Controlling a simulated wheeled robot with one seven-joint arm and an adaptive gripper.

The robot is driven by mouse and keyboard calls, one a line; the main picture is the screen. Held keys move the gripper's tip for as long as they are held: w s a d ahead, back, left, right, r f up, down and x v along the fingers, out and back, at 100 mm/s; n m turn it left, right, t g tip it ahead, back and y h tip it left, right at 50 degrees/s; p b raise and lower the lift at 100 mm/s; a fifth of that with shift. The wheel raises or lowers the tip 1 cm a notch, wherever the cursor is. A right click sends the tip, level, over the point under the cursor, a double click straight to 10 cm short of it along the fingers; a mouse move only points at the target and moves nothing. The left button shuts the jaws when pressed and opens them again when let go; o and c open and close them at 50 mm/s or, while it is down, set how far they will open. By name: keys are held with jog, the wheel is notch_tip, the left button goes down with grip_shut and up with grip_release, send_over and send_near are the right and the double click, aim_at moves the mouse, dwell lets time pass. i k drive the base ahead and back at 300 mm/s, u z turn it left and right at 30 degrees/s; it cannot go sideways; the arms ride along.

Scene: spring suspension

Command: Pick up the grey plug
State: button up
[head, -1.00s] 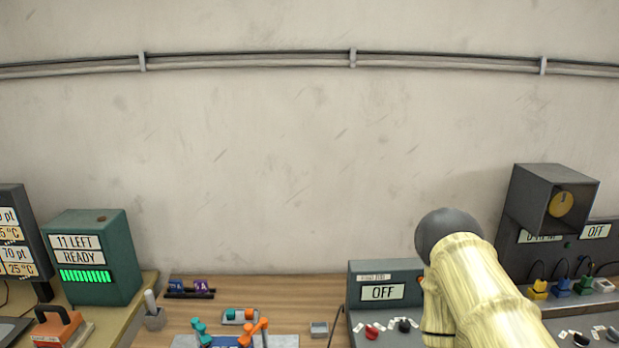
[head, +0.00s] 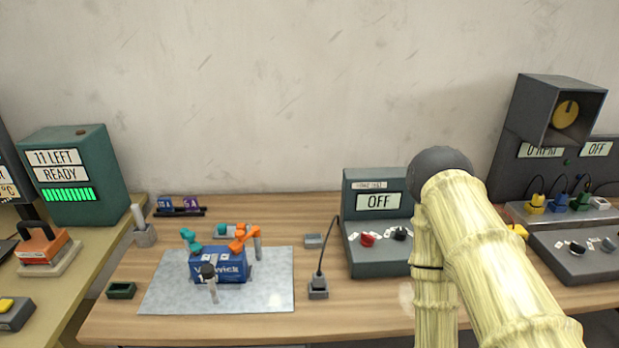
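A grey plug-like block (head: 318,288) with a dark cord stands on the wooden table, right of the metal mat. Its cord rises towards the grey OFF box (head: 377,262). Another light grey plug (head: 600,203) is at the end of a row of coloured plugs at the far right. From this view I cannot tell which one the task means. My arm crosses the right side of the picture. My gripper is outside the frame, so its fingers cannot be seen.
The metal mat (head: 160,295) bears a blue box (head: 217,265) with teal and orange clamps around it. A small grey block (head: 314,241) lies behind the corded one. A green tray (head: 121,290) is at left. Bare wood lies at the table's front.

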aim_at(319, 280)
jog(key=u, duration=1.05)
jog(key=k, duration=0.95)
jog(key=u, duration=0.1)
jog(key=i, duration=0.5)
jog(key=z, duration=0.05)
